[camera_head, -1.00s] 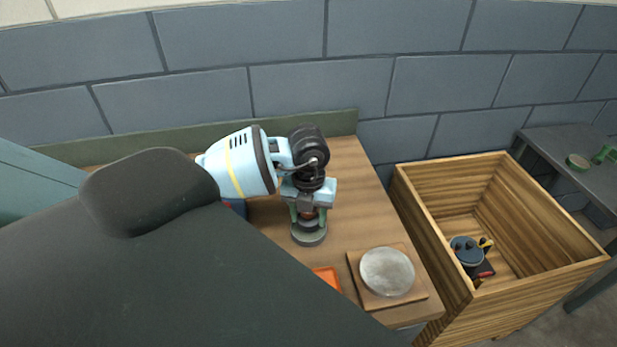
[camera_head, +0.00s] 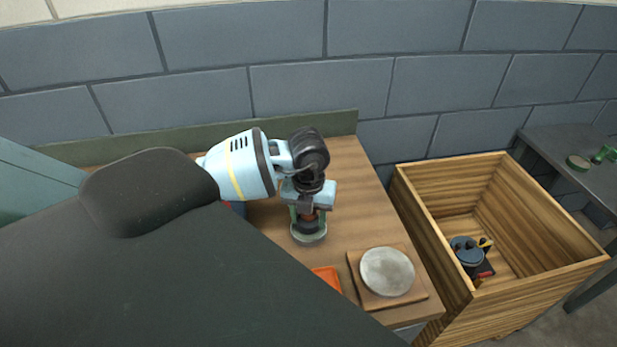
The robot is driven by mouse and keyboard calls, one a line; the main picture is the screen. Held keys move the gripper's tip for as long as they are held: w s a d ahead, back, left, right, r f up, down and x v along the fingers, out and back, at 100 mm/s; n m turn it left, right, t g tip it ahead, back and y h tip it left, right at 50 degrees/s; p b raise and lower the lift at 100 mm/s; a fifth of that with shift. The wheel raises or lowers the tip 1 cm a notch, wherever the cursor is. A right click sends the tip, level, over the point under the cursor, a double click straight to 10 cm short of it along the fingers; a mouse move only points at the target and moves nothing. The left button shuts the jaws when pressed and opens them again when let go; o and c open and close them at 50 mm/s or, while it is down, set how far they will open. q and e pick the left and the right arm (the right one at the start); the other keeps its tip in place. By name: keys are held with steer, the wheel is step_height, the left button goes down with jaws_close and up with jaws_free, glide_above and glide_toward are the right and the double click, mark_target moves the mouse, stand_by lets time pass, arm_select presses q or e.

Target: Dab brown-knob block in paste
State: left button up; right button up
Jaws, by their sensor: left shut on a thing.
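My left gripper (camera_head: 309,208) points down over the bench and is shut on a small dark block (camera_head: 309,224). A little brown shows between the fingers, where the knob would be; the fingers hide most of it. The block is over or in a round green dish (camera_head: 309,239) whose inside looks pale grey. I cannot tell whether the block touches what is in the dish. My right gripper is out of view.
A grey round disc (camera_head: 387,271) lies on a square wooden board (camera_head: 412,295) to the right. An orange tray (camera_head: 328,277) is partly hidden by my dark arm. An open wooden crate (camera_head: 545,275) holds a blue round thing (camera_head: 467,249). A grey table (camera_head: 575,148) stands far right.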

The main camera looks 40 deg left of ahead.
mark_target(315, 215)
arm_select(q)
steer(key=shift+f, duration=0.6)
stand_by(2.0)
steer(key=shift+r, duration=3.65)
steer(key=m, duration=0.1)
steer(key=d+m, duration=0.1)
steer(key=m, duration=0.2)
steer(key=shift+d+r+m, duration=0.2)
steer(key=shift+d+m, duration=0.15)
steer(key=shift+m, duration=0.05)
steer(key=s+d+r+n, duration=0.1)
steer(key=d+n, duration=0.4)
steer(key=n, duration=1.2)
steer(key=d+r+n, duration=0.1)
steer(key=d+n, duration=0.4)
steer(key=n, duration=1.3)
steer(key=shift+s+d+r, duration=0.2)
steer(key=shift+s+r, duration=0.15)
steer(key=shift+s, duration=0.05)
